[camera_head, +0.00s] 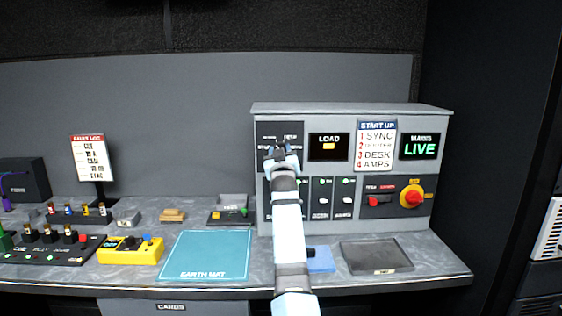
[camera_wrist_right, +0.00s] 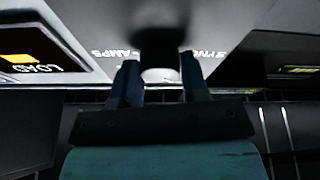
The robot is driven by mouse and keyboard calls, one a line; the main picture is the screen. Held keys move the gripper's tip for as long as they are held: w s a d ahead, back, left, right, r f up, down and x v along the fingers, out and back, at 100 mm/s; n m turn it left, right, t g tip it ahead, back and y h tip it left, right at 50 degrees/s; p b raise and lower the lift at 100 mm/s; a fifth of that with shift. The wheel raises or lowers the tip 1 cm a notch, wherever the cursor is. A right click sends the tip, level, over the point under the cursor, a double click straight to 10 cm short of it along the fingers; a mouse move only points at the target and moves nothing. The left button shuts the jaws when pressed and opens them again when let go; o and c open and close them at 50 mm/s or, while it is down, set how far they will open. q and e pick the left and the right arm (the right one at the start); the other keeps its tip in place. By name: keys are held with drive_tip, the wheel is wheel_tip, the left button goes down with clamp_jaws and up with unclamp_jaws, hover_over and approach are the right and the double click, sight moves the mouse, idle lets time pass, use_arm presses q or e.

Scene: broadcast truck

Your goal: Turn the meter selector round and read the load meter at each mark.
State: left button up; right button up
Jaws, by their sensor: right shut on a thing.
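My right gripper (camera_head: 281,155) reaches up to the upper left panel of the grey console. In the right wrist view its fingers (camera_wrist_right: 160,78) are shut on the dark round selector knob (camera_wrist_right: 160,50). The knob's pointer and exact setting are hidden. The panel lettering beside it reads AMPS and SYNC, upside down in the wrist view. The load meter (camera_head: 329,146) is just right of the selector, with a small orange lit display too small to read. The meter (camera_wrist_right: 30,70) also shows at the left of the wrist view, cut off. My left gripper is out of view.
A START UP card (camera_head: 376,145) and a green LIVE display (camera_head: 420,147) sit right of the meter. On the desk lie a teal earth mat (camera_head: 206,255), a yellow tester (camera_head: 130,250) and a grey tray (camera_head: 376,257).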

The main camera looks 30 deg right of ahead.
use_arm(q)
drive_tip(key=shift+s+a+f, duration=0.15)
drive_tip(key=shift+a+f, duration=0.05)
use_arm(e)
drive_tip(key=m+g+h, duration=0.1)
drive_tip(key=m, duration=0.2)
drive_tip(key=shift+a+f+m+h, duration=0.1)
drive_tip(key=shift+m+h, duration=0.2)
use_arm(q)
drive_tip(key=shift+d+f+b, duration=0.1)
drive_tip(key=shift+b, duration=0.2)
use_arm(e)
drive_tip(key=shift+m, duration=0.4)
drive_tip(key=o, duration=0.9)
